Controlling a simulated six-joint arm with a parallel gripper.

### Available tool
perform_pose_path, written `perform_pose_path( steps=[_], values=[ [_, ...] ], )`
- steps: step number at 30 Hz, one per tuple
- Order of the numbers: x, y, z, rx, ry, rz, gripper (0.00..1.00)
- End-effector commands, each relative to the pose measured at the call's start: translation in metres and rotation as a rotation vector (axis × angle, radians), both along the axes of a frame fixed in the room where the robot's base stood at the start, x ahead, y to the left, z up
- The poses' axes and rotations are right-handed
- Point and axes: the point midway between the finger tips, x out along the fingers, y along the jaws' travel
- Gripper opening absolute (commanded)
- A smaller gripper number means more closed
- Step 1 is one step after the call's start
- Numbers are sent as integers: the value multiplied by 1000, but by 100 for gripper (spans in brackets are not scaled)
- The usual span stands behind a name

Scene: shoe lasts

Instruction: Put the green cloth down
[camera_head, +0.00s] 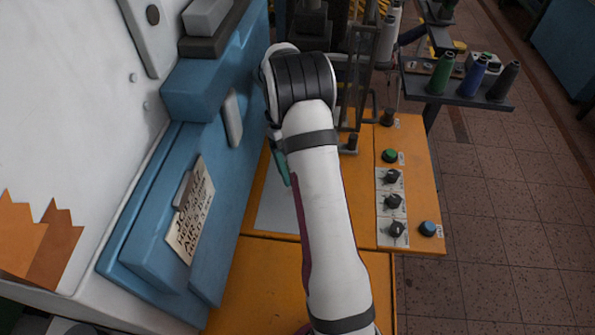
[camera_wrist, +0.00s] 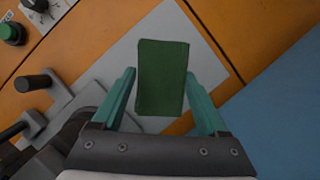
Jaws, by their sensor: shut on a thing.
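The green cloth (camera_wrist: 162,62) is a dark green rectangle in the middle of the wrist view. It lies between the two teal fingers of my gripper (camera_wrist: 162,76), which is shut on it. Behind the cloth is a pale grey sheet (camera_wrist: 118,58) on the orange worktop; I cannot tell how high the cloth is above it. In the head view my arm covers most of the gripper, with only a teal-green sliver showing at its left side. I cannot make out the cloth there.
The orange worktop (camera_head: 410,170) carries black knobs (camera_head: 394,202), a green button (camera_head: 389,156) and a blue button (camera_head: 428,229) on the right. A blue machine housing (camera_head: 150,250) stands close on the left. Thread spools (camera_head: 440,74) stand on a shelf at the back right.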

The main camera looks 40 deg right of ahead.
Motion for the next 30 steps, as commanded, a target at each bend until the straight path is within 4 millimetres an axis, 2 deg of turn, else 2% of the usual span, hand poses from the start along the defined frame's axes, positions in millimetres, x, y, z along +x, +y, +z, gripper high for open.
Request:
perform_pose_path(
  steps=[20,23,25,30],
  values=[
    [-1,-1,0,0,1,4,24],
    [-12,-5,-1,-1,1,39,24],
    [-27,-11,-3,0,2,94,24],
    [-80,-25,-8,1,2,282,24]
  ],
)
